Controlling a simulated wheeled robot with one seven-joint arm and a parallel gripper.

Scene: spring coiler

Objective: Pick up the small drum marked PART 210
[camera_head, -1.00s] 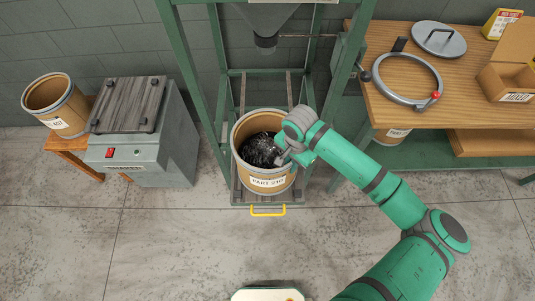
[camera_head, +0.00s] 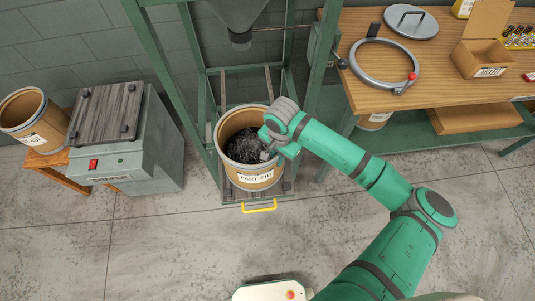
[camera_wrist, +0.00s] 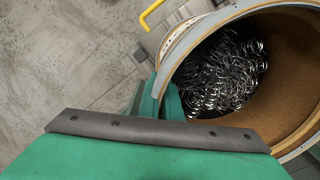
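The PART 210 drum (camera_head: 255,178) is a tan open drum with a pale rim and a white label. It stands upright on the low platform of the green frame and holds shiny metal coils (camera_head: 246,147). My gripper (camera_head: 268,154) is at the drum's right rim in the head view. In the wrist view the drum's rim (camera_wrist: 218,17) and coils (camera_wrist: 222,75) fill the right side. Green finger parts (camera_wrist: 168,101) show on both sides of the drum wall. Whether they press on it is not clear, as the wrist body hides part of them.
A green frame with a grey hopper (camera_head: 240,35) stands over the drum. A yellow handle (camera_head: 259,206) is at the platform's front. A grey machine (camera_head: 140,165) and another drum (camera_head: 35,140) are left. A wooden workbench (camera_head: 440,75) is right. Floor in front is clear.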

